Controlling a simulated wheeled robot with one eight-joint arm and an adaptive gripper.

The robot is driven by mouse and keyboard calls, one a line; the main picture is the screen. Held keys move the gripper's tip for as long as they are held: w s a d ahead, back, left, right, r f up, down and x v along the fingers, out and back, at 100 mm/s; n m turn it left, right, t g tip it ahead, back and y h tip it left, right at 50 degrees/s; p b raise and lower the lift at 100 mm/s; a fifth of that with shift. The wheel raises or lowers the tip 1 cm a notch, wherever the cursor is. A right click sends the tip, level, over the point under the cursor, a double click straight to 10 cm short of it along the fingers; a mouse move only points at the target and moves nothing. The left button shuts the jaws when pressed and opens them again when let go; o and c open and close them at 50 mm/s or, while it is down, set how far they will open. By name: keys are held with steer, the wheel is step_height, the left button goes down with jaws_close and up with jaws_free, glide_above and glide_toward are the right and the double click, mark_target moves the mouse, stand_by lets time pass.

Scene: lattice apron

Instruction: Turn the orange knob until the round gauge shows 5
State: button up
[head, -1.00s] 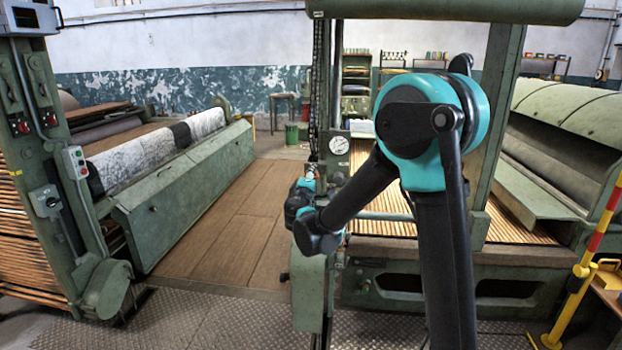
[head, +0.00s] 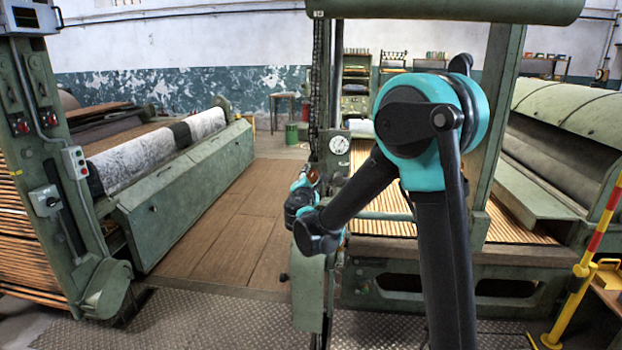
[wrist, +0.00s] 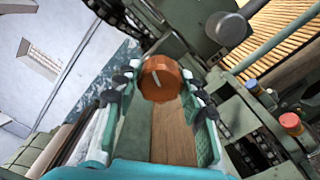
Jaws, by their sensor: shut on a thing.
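The orange knob (wrist: 161,76), round with a short white mark on its face, is in the upper middle of the wrist view. My gripper (wrist: 159,82) is shut on it, with one dark-padded finger at its left side and one at its right. In the head view the knob is a small orange spot (head: 313,177) beside my wrist, at the machine's post. The round gauge (head: 339,145), with a white face and dark rim, is on the post just above and right of my wrist. Its needle and numbers are too small to read surely.
In the wrist view a red-capped button (wrist: 290,121), a blue-capped one (wrist: 252,85) and a dark round part (wrist: 226,28) lie right of the knob. The green machine post (head: 318,90) stands close behind my wrist. The wooden floor (head: 215,230) to the left is clear.

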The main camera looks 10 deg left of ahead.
stand_by(0.3)
steer(key=o, duration=1.2)
steer(key=shift+c, duration=0.2)
steer(key=shift+s, duration=0.1)
steer(key=s, duration=1.2)
steer(key=shift+a, duration=0.2)
steer(key=shift+w, duration=0.1)
